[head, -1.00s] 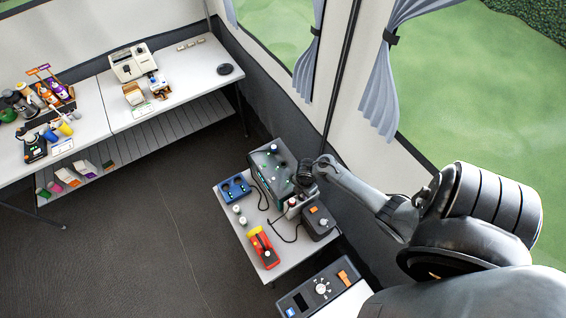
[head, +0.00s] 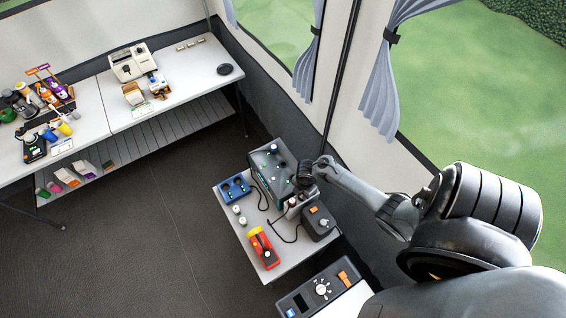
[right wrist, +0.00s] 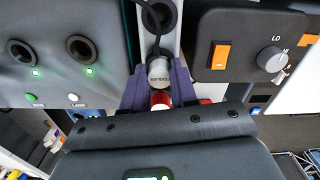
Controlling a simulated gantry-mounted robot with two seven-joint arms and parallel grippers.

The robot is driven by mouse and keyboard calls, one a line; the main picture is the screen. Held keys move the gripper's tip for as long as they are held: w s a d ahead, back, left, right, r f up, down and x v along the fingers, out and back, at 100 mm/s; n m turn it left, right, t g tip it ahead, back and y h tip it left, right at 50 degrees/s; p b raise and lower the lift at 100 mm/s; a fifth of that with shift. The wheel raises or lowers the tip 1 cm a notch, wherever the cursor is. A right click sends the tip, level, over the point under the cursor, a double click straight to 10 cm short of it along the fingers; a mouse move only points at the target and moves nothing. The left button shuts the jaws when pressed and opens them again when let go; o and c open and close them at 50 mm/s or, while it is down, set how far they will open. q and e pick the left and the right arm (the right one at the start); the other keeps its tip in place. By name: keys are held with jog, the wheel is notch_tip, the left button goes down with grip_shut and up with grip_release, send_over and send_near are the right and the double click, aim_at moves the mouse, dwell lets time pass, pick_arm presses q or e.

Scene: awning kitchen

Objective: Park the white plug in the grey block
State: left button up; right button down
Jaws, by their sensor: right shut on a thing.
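My right gripper (right wrist: 159,88) has its two purple-grey fingers closed on a pale grey-white plug (right wrist: 159,73) with printed lettering. The black cable runs up from the plug. A light grey block (right wrist: 174,29) with a dark round socket stands just beyond the plug, between two dark housings. I cannot tell whether the plug touches the block. Red parts show between and beside the fingers. In the head view the right gripper (head: 301,193) is over the small table beside the dark device, and the plug is too small to make out. My left gripper is out of view.
The dark green-grey device (head: 272,163) with lit sockets and an orange-switch box (head: 319,223) flank the gripper closely. The small table (head: 240,245) also bears a blue two-hole block (head: 235,188), two white cylinders and a red-yellow tool (head: 263,248). A long bench stands far left.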

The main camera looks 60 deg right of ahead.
jog(key=shift+f, duration=0.1)
dwell(0.3)
jog(key=c, duration=0.8)
grip_release()
jog(key=shift+c, duration=0.2)
jog(key=shift+o, duration=0.2)
jog(key=shift+o, duration=0.4)
jog(key=shift+o, duration=0.8)
